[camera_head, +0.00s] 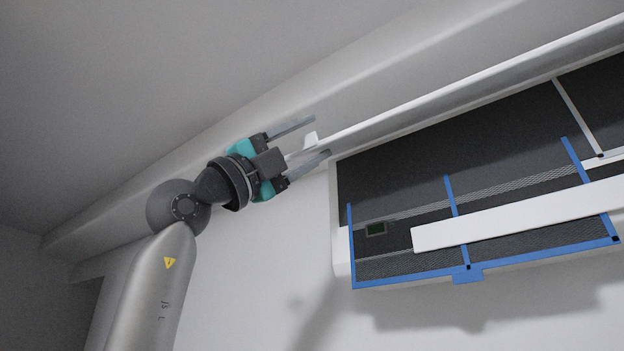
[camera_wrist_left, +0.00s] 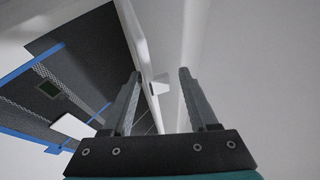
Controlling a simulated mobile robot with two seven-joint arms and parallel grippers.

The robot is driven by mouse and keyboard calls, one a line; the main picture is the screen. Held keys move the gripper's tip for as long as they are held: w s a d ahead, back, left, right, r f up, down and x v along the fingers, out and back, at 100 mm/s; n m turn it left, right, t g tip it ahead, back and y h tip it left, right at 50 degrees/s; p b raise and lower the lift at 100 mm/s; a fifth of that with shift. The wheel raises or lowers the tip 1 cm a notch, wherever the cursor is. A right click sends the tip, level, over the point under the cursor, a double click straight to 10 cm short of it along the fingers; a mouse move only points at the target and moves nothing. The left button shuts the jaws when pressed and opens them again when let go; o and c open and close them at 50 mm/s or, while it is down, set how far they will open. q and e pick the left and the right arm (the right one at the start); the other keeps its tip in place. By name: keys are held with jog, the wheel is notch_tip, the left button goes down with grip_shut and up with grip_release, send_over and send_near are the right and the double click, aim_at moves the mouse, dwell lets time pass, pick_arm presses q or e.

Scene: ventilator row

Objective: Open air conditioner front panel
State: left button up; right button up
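The air conditioner (camera_head: 344,262) is on the wall at the right of the head view. Its white front panel (camera_head: 450,93) is raised, seen nearly edge-on, and the dark inside with blue-framed filters is exposed below it. A small white tab (camera_head: 311,140) sits at the panel's left end. My left gripper (camera_head: 321,136) is open at that end, with one finger on each side of it. In the left wrist view the panel (camera_wrist_left: 134,35) and tab (camera_wrist_left: 160,84) show between the spread fingers (camera_wrist_left: 158,73); I cannot tell whether they touch. My right gripper is not in view.
A white bar (camera_head: 520,220) crosses the front of the exposed filters (camera_head: 460,262). A small dark green display (camera_head: 376,229) is at the left of the inside. A pale ledge (camera_head: 330,90) runs along the wall above the panel. The wall below is clear.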

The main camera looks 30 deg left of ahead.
pick_arm(q)
jog(key=shift+f, duration=0.1)
jog(key=shift+s+f, duration=0.15)
jog(key=shift+f, duration=0.1)
jog(key=b+v, duration=0.7)
jog(key=v, duration=0.7)
jog(key=shift+s+a+f+b, duration=0.1)
jog(key=shift+s+a+b, duration=0.2)
jog(key=shift+b, duration=0.1)
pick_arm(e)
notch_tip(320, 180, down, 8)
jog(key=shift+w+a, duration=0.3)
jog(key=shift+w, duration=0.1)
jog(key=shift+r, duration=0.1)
